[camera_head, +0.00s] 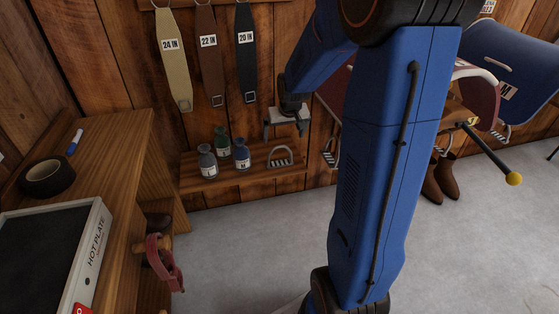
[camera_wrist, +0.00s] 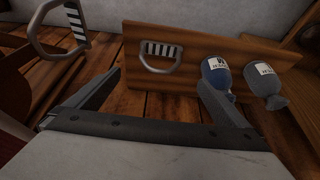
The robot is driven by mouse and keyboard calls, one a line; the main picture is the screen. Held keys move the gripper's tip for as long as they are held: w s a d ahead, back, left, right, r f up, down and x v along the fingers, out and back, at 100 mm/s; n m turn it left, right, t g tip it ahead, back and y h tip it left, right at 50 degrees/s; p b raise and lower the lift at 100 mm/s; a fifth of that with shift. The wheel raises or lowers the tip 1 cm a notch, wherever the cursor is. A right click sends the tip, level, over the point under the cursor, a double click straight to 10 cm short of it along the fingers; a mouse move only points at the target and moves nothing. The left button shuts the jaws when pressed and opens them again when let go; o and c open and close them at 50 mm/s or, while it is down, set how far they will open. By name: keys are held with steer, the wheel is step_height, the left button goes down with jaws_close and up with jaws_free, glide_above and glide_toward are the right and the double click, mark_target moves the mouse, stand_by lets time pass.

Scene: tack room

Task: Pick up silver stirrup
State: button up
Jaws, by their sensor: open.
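A silver stirrup (camera_head: 280,163) with a ridged tread stands at the right part of a low wooden wall shelf. In the wrist view, this stirrup (camera_wrist: 163,50) shows whole, between and beyond my fingertips. My gripper (camera_head: 286,133) is open and empty, a little above the stirrup in the head view. Its two fingers frame the stirrup in the wrist view (camera_wrist: 158,83), without visible contact. A second silver stirrup (camera_head: 330,158) hangs to the right, below the saddle, partly behind my arm. It also shows at the upper left of the wrist view (camera_wrist: 76,20).
Several small bottles stand left of the stirrup on the shelf (camera_head: 225,183), including a blue one (camera_head: 241,155) and a grey one (camera_head: 207,163). Labelled straps (camera_head: 209,60) hang above. A wooden bench (camera_head: 120,135) holds a hot plate (camera_head: 85,265). Brown boots (camera_head: 432,185) stand right.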

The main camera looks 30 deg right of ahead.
glide_above(280, 164)
step_height(280, 164, down, 14)
steer(key=shift+s+r, duration=0.1)
steer(key=shift+s, duration=0.05)
steer(key=c, duration=1.1)
